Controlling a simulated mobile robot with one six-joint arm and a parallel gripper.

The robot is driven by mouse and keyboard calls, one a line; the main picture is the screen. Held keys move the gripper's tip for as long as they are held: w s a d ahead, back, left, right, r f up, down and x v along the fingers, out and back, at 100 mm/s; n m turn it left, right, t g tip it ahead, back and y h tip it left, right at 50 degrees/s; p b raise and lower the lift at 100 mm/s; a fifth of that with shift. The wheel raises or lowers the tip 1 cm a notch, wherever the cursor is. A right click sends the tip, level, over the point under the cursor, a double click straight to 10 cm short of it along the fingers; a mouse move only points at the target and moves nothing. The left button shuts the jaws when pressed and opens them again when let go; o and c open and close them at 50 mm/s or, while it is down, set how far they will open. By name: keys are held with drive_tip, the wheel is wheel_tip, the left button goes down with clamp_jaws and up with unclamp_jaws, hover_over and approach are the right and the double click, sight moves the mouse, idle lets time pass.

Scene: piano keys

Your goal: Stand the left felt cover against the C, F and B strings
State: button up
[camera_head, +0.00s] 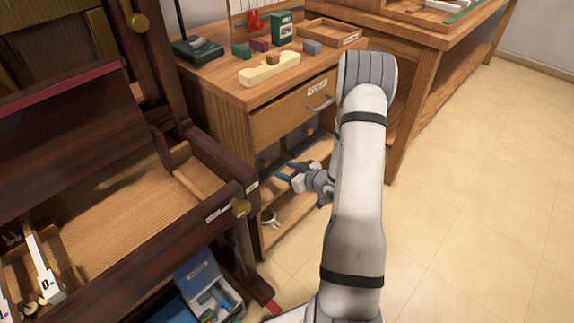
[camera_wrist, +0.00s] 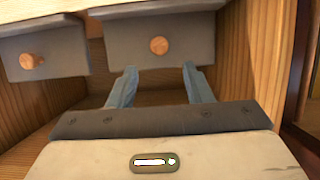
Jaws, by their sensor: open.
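Two grey slabs with round wooden knobs, which look like the felt covers, show in the wrist view. One felt cover (camera_wrist: 55,50) is at the left and the other (camera_wrist: 175,62) is straight ahead. No label on them is readable. My gripper (camera_wrist: 160,70) is open and empty, its blue fingers pointing at the middle cover, with that cover's knob just beyond and between the fingertips. I cannot tell if they touch the cover. In the head view my gripper (camera_head: 282,175) is at the cabinet's open shelf. I cannot make out the C, F and B strings.
The wooden cabinet (camera_head: 290,112) has a closed drawer above the shelf; its side walls are close in the wrist view. The opened dark piano (camera_head: 110,235) stands left, with lettered keys (camera_head: 42,268). A box (camera_head: 205,285) sits on the floor. The floor at right is clear.

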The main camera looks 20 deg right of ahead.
sight(268, 164)
drive_tip(key=b+x, duration=0.2)
drive_tip(key=x, duration=0.6)
drive_tip(key=shift+w+a+b, duration=0.1)
drive_tip(key=shift+w+b, duration=0.2)
drive_tip(key=shift+w, duration=0.05)
drive_tip(key=shift+c, duration=0.5)
clamp_jaws()
drive_tip(key=shift+r+p, duration=1)
drive_tip(key=shift+r, duration=0.45)
